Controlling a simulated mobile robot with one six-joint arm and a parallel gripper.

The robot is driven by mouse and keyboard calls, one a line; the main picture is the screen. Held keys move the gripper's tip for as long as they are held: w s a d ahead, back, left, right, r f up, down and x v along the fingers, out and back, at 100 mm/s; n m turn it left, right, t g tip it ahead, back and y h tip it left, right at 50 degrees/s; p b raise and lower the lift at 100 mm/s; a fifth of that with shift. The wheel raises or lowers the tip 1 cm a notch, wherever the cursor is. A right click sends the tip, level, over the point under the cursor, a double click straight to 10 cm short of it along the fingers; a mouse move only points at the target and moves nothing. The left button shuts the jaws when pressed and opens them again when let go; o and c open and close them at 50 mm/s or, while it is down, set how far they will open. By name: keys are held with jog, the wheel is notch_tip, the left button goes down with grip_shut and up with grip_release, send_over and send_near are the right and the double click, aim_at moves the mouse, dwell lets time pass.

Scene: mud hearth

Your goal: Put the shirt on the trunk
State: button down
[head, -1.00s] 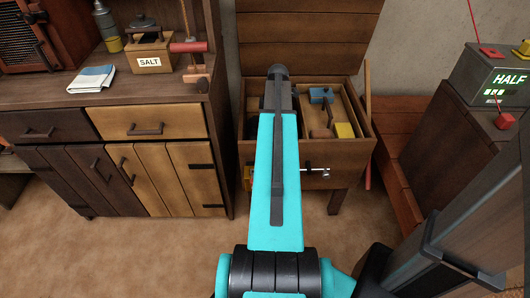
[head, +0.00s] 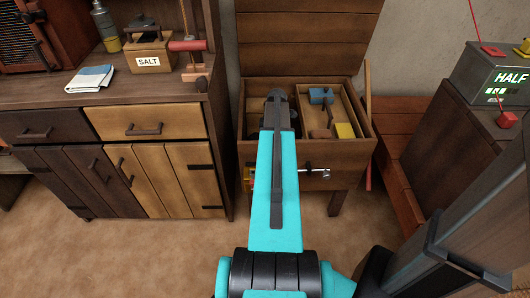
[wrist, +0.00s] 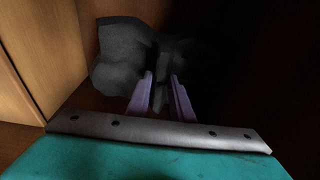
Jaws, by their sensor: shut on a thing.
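In the wrist view, my gripper (wrist: 160,80) has its two purple fingers on a dark grey, crumpled, soft-looking thing (wrist: 118,62). It may be the shirt, but the deep shadow hides its full shape. Wooden boards stand close on the left of it. In the head view, my arm reaches into the left part of an open wooden chest on legs (head: 290,178), and its own links hide the fingers. I cannot tell whether this chest or the low reddish-brown wooden piece (head: 398,180) to its right is the trunk.
A divided tray in the chest holds a blue block (head: 321,96) and a yellow block (head: 345,131). The raised lid (head: 308,40) stands behind. A cabinet (head: 170,150) with a folded cloth (head: 90,78) and salt box (head: 148,57) is left. A dark cabinet with a grey box (head: 490,78) is right.

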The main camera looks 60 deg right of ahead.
jog(key=shift+f, duration=2.1)
jog(key=shift+f+b, duration=0.45)
jog(key=shift+f, duration=0.15)
jog(key=c, duration=1.6)
grip_release()
jog(key=shift+o, duration=0.2)
jog(key=r, duration=0.4)
jog(key=s+r+p, duration=0.1)
jog(key=r, duration=0.3)
jog(key=d+r+p, duration=0.1)
jog(key=r, duration=0.4)
jog(key=shift+s+d, duration=0.1)
jog(key=shift+s, duration=0.2)
